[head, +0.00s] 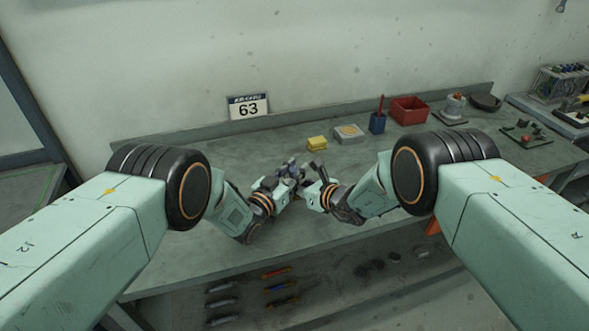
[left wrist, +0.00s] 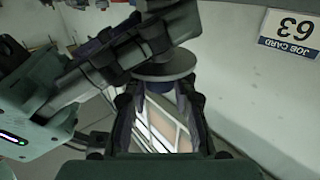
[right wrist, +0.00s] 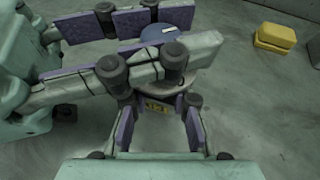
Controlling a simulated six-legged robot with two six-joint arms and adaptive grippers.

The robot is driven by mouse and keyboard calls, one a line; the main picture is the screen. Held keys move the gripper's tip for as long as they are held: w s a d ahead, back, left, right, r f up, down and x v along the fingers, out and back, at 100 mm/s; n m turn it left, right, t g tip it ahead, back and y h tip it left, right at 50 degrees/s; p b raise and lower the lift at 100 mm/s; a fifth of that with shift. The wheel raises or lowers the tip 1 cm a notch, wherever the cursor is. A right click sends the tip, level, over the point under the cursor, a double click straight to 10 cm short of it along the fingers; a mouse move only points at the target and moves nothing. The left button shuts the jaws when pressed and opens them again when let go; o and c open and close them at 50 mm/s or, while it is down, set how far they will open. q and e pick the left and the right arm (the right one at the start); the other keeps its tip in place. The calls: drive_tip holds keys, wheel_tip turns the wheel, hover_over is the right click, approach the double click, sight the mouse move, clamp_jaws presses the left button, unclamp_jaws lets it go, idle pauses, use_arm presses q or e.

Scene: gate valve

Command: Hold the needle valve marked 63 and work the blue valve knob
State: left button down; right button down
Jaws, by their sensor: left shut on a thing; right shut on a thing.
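The needle valve is mostly hidden between my grippers over the bench. In the right wrist view, a small yellowish tag (right wrist: 158,105) shows on it; its marking is too small to read. The blue valve knob (right wrist: 160,33), a disc with a white mark, shows between my left gripper's purple-padded fingers. My left gripper (head: 289,178) is shut on the knob; its fingers (left wrist: 158,95) also show in the left wrist view, with a grey disc (left wrist: 165,66) at their tips. My right gripper (head: 318,176) is shut on the valve body, its fingers crossing close to the left ones.
A job card marked 63 (head: 248,107) stands at the bench's back edge. A yellow block (head: 317,143), grey box (head: 348,134), blue cup (head: 377,123) and red bin (head: 408,110) stand behind and right. The bench (head: 170,215) is clear at the left.

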sight(295, 169)
use_arm(q)
drive_tip(key=shift+d+y, duration=0.15)
drive_tip(key=shift+y, duration=0.15)
drive_tip(key=shift+n+t+y, duration=0.3)
drive_tip(key=shift+n, duration=0.1)
drive_tip(key=shift+n+t+y, duration=0.7)
drive_tip(key=shift+n+y, duration=0.4)
drive_tip(key=shift+y, duration=0.5)
drive_tip(key=c, duration=1.1)
unclamp_jaws()
drive_tip(key=shift+o, duration=0.2)
wheel_tip(295, 169, up, 10)
drive_tip(key=shift+r, duration=0.1)
